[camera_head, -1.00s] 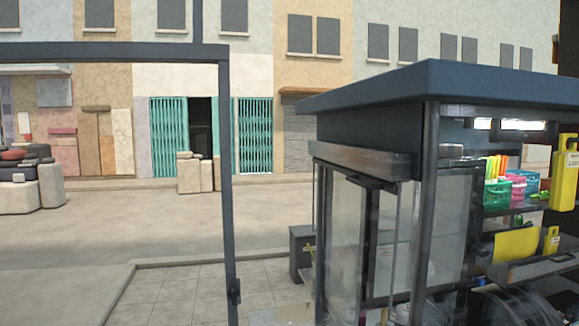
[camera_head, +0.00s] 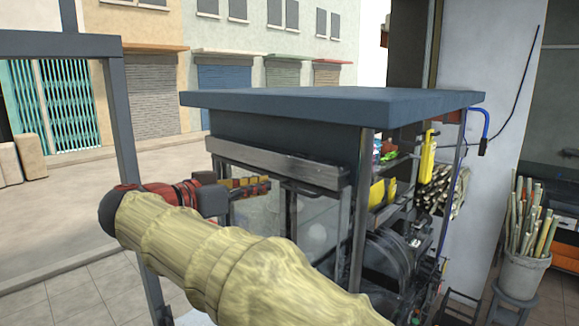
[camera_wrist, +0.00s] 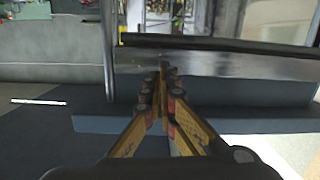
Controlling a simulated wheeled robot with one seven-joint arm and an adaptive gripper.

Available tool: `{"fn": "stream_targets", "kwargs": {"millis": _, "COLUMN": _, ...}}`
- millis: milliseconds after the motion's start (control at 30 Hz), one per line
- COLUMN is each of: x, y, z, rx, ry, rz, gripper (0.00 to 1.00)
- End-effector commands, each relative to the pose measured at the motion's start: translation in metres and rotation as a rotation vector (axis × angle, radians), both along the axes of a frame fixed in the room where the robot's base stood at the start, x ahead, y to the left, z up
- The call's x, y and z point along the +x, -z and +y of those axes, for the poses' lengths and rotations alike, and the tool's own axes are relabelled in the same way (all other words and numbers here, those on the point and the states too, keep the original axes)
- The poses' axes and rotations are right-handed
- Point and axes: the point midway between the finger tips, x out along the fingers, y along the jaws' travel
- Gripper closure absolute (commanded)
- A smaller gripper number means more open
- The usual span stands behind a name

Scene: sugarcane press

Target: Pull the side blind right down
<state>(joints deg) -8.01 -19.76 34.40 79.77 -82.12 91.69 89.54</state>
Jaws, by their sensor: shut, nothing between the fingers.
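The side blind (camera_head: 280,165) is a grey, metallic-looking band under the roof edge on the stall's near side. The glazed side below it is uncovered. In the wrist view the blind's grey band (camera_wrist: 235,88) runs across the picture, with a dark bar (camera_wrist: 230,43) along its upper edge. My gripper (camera_head: 268,185) is shut and empty, its yellow fingers together and pointing right, just below the blind's left part in the head view. In the wrist view my fingertips (camera_wrist: 163,72) overlap the band near its left end. I cannot tell whether they touch it. My sleeved arm hides the stall's lower left.
The stall's blue-grey roof (camera_head: 330,105) overhangs the blind. A dark upright post (camera_head: 130,170) stands left of my arm. A yellow press part (camera_head: 427,155) and cane bundles are inside and behind the stall. A bucket of canes (camera_head: 522,270) stands at the right.

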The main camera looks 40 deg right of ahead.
Motion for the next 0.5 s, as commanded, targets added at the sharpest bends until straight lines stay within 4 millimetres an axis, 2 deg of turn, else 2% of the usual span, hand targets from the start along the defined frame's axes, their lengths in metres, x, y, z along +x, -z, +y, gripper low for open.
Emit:
{"fn": "stream_targets", "kwargs": {"millis": 33, "x": 0.005, "y": -0.013, "z": 0.001, "rx": -0.029, "ry": 0.014, "rz": -0.037, "gripper": 1.0}}
{"fn": "stream_targets", "kwargs": {"millis": 100, "x": 0.008, "y": -0.022, "z": 0.001, "rx": -0.056, "ry": 0.026, "rz": -0.075, "gripper": 1.0}}
{"fn": "stream_targets", "kwargs": {"millis": 233, "x": 0.009, "y": -0.027, "z": -0.007, "rx": -0.071, "ry": 0.034, "rz": -0.097, "gripper": 1.0}}
{"fn": "stream_targets", "kwargs": {"millis": 500, "x": 0.011, "y": -0.024, "z": -0.055, "rx": -0.068, "ry": 0.036, "rz": -0.094, "gripper": 1.0}}
